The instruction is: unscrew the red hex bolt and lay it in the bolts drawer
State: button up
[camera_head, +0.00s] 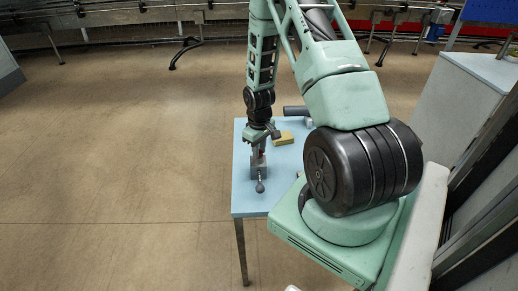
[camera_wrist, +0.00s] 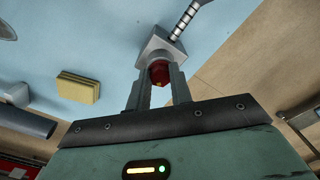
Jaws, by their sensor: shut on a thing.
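The red hex bolt (camera_wrist: 159,72) shows between the two fingers of my gripper (camera_wrist: 158,78) in the wrist view. My gripper is shut on it. The bolt's far end meets a grey metal block, a vise-like fixture (camera_wrist: 154,49) with a threaded rod; whether the bolt is still threaded into it I cannot tell. In the head view my gripper (camera_head: 259,150) points down over the same fixture (camera_head: 260,171), and the bolt is mostly hidden there. I cannot identify a bolts drawer in either view.
The fixture stands on a light blue table (camera_head: 244,200). A yellow block (camera_head: 284,138) and a dark cylinder (camera_head: 296,110) lie behind and to the right of it. The table's left edge is close to the fixture. Open brown floor lies to the left.

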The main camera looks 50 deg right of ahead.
jog(key=shift+n, duration=0.8)
jog(key=shift+s+n+p, duration=0.1)
jog(key=shift+n+p, duration=0.35)
jog(key=shift+n, duration=0.45)
jog(key=o, duration=0.5)
jog(key=shift+m, duration=1.8)
jog(key=shift+m, duration=0.8)
